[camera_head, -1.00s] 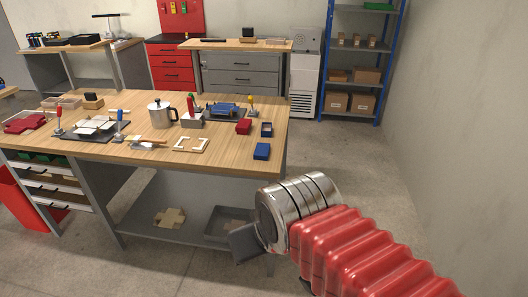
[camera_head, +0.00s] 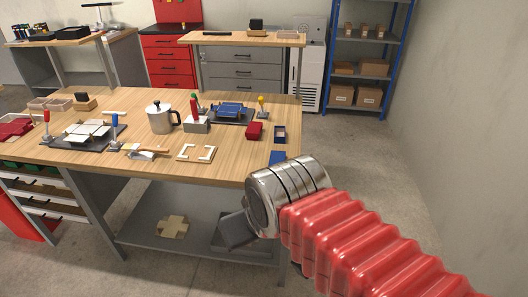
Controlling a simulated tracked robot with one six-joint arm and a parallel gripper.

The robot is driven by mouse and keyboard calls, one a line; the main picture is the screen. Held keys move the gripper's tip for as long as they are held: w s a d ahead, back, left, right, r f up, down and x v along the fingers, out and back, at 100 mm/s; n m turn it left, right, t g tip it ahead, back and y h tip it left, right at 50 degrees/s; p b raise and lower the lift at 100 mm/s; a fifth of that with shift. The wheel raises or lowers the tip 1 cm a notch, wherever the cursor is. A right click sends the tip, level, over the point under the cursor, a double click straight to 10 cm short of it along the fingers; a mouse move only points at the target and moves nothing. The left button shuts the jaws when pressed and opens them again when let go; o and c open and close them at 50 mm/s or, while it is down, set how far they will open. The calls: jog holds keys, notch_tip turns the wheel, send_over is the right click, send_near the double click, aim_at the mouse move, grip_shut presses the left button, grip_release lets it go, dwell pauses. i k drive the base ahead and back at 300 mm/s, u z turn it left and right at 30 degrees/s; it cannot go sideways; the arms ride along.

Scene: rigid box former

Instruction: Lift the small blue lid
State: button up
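The small blue lid (camera_head: 277,156) appears to be the blue block at the right front edge of the wooden workbench (camera_head: 130,165). Its lower right part is hidden behind my arm. My gripper (camera_head: 237,230) is in front of the bench, below the tabletop in the picture. One dark finger shows; the rest is behind my wrist, so its opening cannot be seen. It is apart from the lid.
A white frame (camera_head: 196,153), a metal pot (camera_head: 160,118) and a blue former (camera_head: 229,111) are also on the bench. A grey tray (camera_head: 235,240) is on the lower shelf. Floor on the right is clear.

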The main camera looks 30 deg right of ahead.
aim_at(276, 157)
jog(key=z, duration=0.05)
jog(key=i, duration=0.95)
